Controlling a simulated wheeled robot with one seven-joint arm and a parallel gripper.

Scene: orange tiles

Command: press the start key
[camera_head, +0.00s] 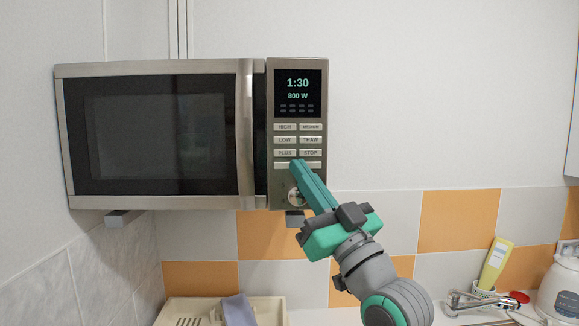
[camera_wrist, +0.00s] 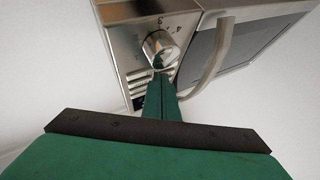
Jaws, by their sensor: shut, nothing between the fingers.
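A steel microwave (camera_head: 160,68) is fixed high on the wall with its door shut. Its display (camera_head: 298,93) reads 1:30 and 800 W. Below are small keys, among them LOW, THAW, PLUS and STOP (camera_head: 311,153). Under these is a row with a pale key (camera_head: 313,165), partly hidden by my fingertips; its label is not readable. My gripper (camera_head: 299,165) is shut and empty, its tips at this row, just above the round knob (camera_head: 295,197). I cannot tell whether they touch the panel. The wrist view shows the knob (camera_wrist: 160,47) beside my closed fingers (camera_wrist: 159,78).
The door handle (camera_head: 245,130) stands out left of the panel. The wall right of the microwave is clear.

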